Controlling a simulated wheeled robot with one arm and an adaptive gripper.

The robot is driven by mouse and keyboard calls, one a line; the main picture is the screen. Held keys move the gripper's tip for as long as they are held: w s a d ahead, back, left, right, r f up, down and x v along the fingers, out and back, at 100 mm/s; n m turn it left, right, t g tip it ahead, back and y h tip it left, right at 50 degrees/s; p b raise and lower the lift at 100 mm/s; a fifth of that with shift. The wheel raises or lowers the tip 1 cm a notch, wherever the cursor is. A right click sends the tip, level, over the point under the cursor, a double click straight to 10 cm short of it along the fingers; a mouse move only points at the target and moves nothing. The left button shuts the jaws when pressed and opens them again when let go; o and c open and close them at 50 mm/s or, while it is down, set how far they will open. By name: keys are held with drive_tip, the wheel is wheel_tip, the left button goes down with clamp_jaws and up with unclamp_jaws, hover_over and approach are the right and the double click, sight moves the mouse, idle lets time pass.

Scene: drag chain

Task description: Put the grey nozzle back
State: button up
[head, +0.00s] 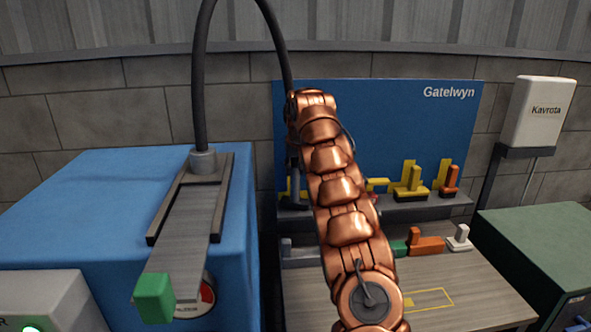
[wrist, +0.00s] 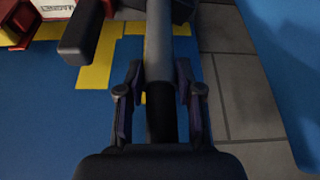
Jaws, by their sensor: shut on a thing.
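In the wrist view, my gripper (wrist: 157,95) has its two fingers closed on a dark grey cylinder, the grey nozzle (wrist: 159,55). A darker, hose-like length (wrist: 161,122) continues below it between the fingers. Yellow marks on blue show behind the nozzle. In the head view, a black hose (head: 199,80) rises from the blue cabinet, arcs over and comes down behind my copper arm at the blue Gatelwyn board (head: 400,120). My arm hides most of the gripper and nozzle there. Whether the nozzle touches a holder cannot be told.
Yellow and orange-red pieces (head: 450,180) stand on the board's ledge, right of my arm. Orange (head: 427,246) and white (head: 459,238) pieces line the wooden bench (head: 480,290). The blue cabinet (head: 90,190) stands left, a green box (head: 540,245) right. A dark block (wrist: 82,35) sits left of the nozzle.

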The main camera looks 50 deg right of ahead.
drive_tip(key=shift+f, duration=0.2)
drive_tip(key=shift+f, duration=0.15)
drive_tip(key=o, duration=1.1)
drive_tip(key=shift+r, duration=0.25)
drive_tip(key=shift+v, duration=5.85)
